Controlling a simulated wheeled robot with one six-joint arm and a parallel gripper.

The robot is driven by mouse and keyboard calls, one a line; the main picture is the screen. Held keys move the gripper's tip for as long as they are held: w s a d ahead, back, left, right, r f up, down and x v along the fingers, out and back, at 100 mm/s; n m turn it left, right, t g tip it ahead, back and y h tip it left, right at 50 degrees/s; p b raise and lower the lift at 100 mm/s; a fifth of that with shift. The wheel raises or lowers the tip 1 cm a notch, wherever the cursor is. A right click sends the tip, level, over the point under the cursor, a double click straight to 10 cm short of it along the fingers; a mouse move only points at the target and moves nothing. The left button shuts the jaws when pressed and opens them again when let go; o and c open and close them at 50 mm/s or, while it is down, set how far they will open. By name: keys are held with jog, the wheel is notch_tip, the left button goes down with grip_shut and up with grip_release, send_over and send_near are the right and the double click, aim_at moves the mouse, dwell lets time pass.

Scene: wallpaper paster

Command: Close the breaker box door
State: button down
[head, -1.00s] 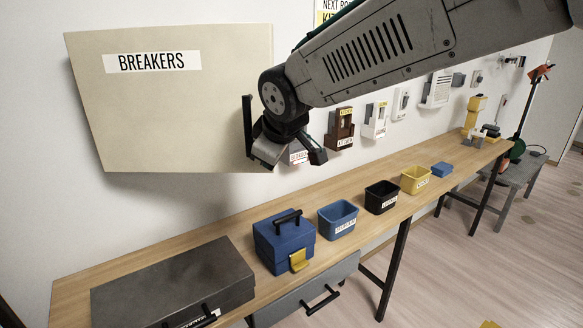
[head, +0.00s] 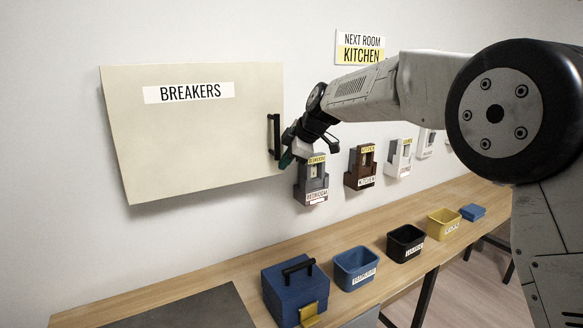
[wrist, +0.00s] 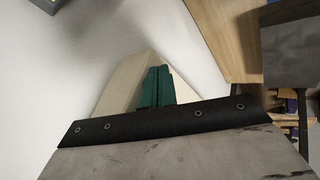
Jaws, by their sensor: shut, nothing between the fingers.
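The breaker box door (head: 200,135) is a beige panel labelled BREAKERS, on the wall at the left of the head view. Its black vertical handle (head: 274,137) is near the right edge. I cannot tell whether the door is fully flush with its box. My gripper (head: 287,160) is shut and empty, by the lower right edge of the door just right of the handle. In the wrist view its green fingers (wrist: 156,88) are together in front of a beige surface (wrist: 125,83), which looks like the breaker box. Contact with the door cannot be made out.
Wall holders labelled for rooms, a grey one (head: 313,180) and a brown one (head: 361,168), are close below and right of my gripper. The wooden bench (head: 215,272) below carries a blue toolbox (head: 295,290) and several bins. The wall left of the door is clear.

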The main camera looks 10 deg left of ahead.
jog(key=shift+w+a+r, duration=0.2)
jog(key=shift+w+r, duration=0.1)
jog(key=shift+w, duration=0.4)
jog(key=s+d+r, duration=0.5)
jog(key=d+r, duration=0.2)
jog(key=d, duration=0.2)
jog(key=s+d+f+m+g+h, duration=0.2)
jog(key=s+d+f+m, duration=0.1)
jog(key=f+m, duration=0.2)
jog(key=s+d+f+m+h, duration=0.1)
jog(key=s+d+m, duration=0.4)
jog(key=s+d, duration=0.6)
jog(key=s+d+f+m+h, duration=0.2)
jog(key=s+d+f+m, duration=0.2)
jog(key=s+d, duration=0.7)
jog(key=s+d+f+m+h, duration=0.1)
jog(key=s+d+m, duration=0.7)
jog(key=s, duration=1.1)
jog(key=d+f, duration=0.1)
jog(key=d, duration=0.2)
jog(key=shift+s+f+h, duration=0.2)
jog(key=shift+s+h, duration=0.1)
jog(key=shift+h, duration=0.1)
